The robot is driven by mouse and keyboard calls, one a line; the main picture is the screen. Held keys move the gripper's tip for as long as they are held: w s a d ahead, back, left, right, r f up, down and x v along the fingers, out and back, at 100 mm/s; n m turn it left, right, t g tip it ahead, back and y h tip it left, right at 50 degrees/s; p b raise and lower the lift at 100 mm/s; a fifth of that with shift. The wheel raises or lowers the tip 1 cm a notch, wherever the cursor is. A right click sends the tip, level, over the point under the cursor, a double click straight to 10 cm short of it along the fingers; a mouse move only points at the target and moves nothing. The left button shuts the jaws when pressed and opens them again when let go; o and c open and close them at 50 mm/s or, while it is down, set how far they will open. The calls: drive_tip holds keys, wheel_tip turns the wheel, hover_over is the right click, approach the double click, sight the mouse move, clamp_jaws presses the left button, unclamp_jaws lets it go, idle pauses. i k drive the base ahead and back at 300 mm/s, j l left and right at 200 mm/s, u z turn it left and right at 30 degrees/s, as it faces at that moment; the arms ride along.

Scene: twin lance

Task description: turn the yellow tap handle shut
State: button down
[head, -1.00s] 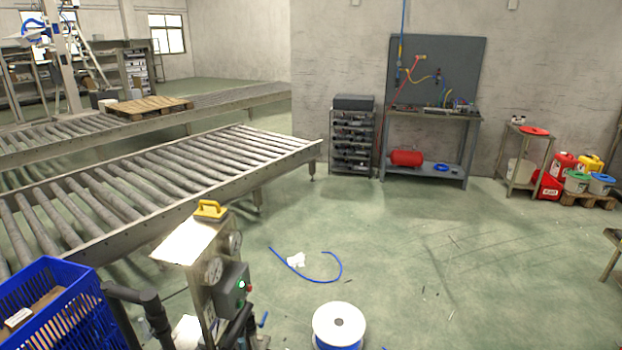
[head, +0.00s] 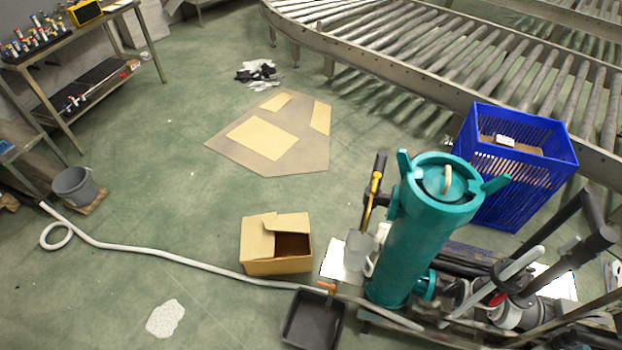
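A yellow handle (head: 372,194) stands near the top of a dark upright fitting, just left of a tall teal cylinder (head: 421,240). It looks long and steep, but its exact angle is hard to tell at this size. A small orange handle (head: 327,287) shows lower down, by a black tray. My gripper is not in view.
A black tray (head: 313,320) and an open cardboard box (head: 275,246) stand on the floor left of the teal cylinder. A pale hose (head: 180,257) runs across the floor. A blue crate (head: 517,165) and roller conveyor (head: 480,62) are at right.

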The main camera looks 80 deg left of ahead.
sight(376, 176)
drive_tip(key=u, duration=1.95)
